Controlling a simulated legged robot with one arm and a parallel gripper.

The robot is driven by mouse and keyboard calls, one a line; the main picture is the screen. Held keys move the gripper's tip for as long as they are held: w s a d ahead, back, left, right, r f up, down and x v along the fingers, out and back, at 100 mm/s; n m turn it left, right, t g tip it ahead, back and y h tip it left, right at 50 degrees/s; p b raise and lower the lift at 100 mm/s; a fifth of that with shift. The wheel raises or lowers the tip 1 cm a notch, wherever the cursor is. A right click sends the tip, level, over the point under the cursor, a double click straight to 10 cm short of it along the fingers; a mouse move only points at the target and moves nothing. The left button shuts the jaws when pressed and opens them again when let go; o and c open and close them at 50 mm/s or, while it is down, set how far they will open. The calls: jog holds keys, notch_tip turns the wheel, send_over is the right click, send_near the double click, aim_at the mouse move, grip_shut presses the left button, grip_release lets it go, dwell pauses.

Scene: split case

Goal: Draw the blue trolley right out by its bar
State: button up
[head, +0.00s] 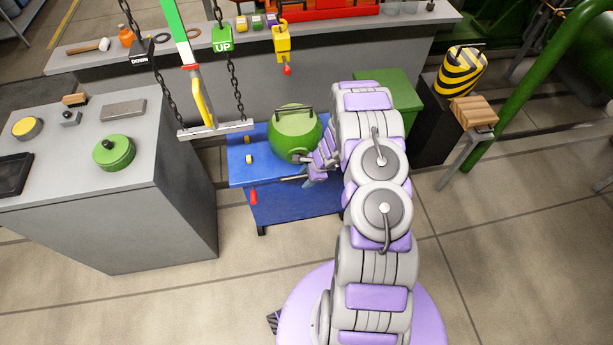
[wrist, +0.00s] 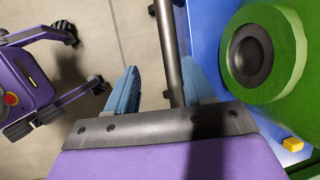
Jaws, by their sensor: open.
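The blue trolley (head: 285,200) stands between the grey cabinet and my arm, with a round green vessel (head: 297,133) on its top. The trolley's dark bar (head: 291,178) runs along its near side, partly hidden by my gripper (head: 310,177). In the wrist view my gripper (wrist: 159,70) is open, with one blue finger on each side of the bar (wrist: 168,45). The bar appears nearer the right finger, and I see no grip on it. The trolley's blue side (wrist: 207,30) and the green vessel (wrist: 292,60) show at the right.
A grey cabinet (head: 190,190) stands left of the trolley. A hanging beam (head: 215,130) on chains is above the trolley's left end. A long grey bench (head: 340,65) lies behind. A green box (head: 400,95) and a green pipe (head: 540,80) are at the right.

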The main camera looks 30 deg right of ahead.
jog(key=p+v, duration=0.3)
jog(key=v, duration=1.4)
jog(key=shift+d+p, duration=0.2)
jog(key=shift+p, duration=0.2)
